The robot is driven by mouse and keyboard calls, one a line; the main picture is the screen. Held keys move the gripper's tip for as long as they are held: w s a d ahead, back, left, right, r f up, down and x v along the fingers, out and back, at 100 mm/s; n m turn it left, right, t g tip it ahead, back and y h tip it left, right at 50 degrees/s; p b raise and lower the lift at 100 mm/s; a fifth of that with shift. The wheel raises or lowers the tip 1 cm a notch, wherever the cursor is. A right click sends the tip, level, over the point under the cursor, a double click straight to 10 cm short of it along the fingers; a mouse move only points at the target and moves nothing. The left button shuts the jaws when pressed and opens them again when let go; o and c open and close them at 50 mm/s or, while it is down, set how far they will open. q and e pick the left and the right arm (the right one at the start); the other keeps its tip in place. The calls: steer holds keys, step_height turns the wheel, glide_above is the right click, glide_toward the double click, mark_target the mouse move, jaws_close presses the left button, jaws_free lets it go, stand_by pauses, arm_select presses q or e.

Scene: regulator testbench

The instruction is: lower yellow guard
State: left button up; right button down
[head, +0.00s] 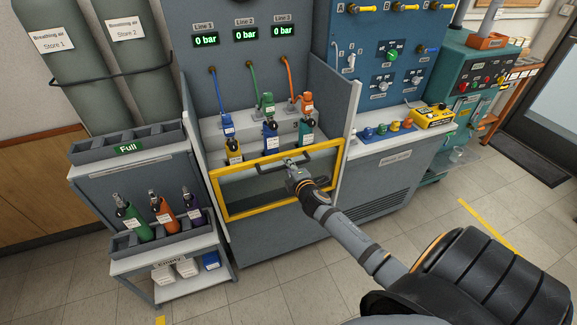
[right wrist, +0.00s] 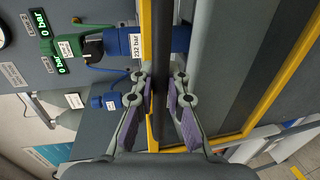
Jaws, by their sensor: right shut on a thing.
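In the right wrist view the two purple-padded fingers (right wrist: 163,100) stand on either side of the dark handle bar (right wrist: 162,55), with the yellow frame (right wrist: 289,80) beyond. My left gripper is not in view.
Yellow (head: 234,150), blue (head: 270,135) and teal (head: 306,130) cylinders stand in the bay behind the guard. Three displays read 0 bar. A cart (head: 150,262) with several cylinders stands at left. A counter (head: 395,150) with a yellow box (head: 430,116) is at right. Floor in front is clear.

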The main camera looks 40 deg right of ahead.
steer(key=b, duration=0.8)
glide_toward(284, 176)
steer(key=x, duration=0.5)
steer(key=shift+w+f, duration=0.1)
steer(key=shift+f, duration=0.1)
steer(key=shift+r, duration=0.15)
steer(key=c, duration=1.7)
jaws_free()
steer(key=shift+c, duration=0.2)
steer(key=o, duration=0.4)
steer(key=shift+s+r, duration=0.3)
steer(key=shift+w, duration=0.1)
steer(key=shift+f, duration=0.1)
